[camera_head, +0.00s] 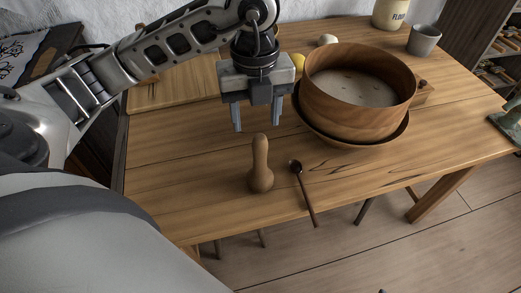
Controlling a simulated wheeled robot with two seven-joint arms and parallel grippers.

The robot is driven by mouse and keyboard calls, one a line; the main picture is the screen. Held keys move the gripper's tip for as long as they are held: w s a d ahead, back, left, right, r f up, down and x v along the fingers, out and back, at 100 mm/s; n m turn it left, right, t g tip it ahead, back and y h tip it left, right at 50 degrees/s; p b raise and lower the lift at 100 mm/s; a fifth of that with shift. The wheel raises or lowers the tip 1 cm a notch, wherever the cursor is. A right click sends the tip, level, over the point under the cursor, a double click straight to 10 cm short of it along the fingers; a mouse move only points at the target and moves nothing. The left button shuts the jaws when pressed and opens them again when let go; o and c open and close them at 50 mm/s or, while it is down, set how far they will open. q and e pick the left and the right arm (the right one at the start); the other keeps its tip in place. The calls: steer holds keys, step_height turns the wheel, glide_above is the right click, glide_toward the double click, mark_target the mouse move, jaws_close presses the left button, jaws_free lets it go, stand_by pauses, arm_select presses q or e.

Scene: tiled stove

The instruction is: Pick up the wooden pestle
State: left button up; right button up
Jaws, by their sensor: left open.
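The wooden pestle (260,166) stands upright on the wooden table, near its front edge, with its wide rounded end down and its knobbed narrow end up. My left gripper (256,123) is open and empty, with its fingers pointing down. In the picture its fingertips are just above the top of the pestle, one to each side, and apart from it. I cannot tell the exact depth between them. My right gripper is not in view.
A dark spoon (304,191) lies right of the pestle. A large wooden sieve (357,110) sits in a bowl (372,139) further right. A yellow lemon (298,62), a pale round item (327,40), a grey cup (423,40) and a flour jar (391,13) stand behind. The table left of the pestle is clear.

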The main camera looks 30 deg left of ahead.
mark_target(260, 137)
arm_select(q)
step_height(260, 137, down, 4)
steer(key=shift+r, duration=0.15)
steer(key=shift+w+d+f+p, duration=0.1)
steer(key=shift+w+f+p, duration=0.15)
steer(key=shift+f, duration=1.15)
steer(key=shift+w+d+f+p, duration=0.1)
steer(key=shift+w+f+p, duration=0.1)
steer(key=shift+f, duration=1.15)
steer(key=c, duration=1.1)
steer(key=shift+o, duration=0.2)
steer(key=shift+r, duration=0.1)
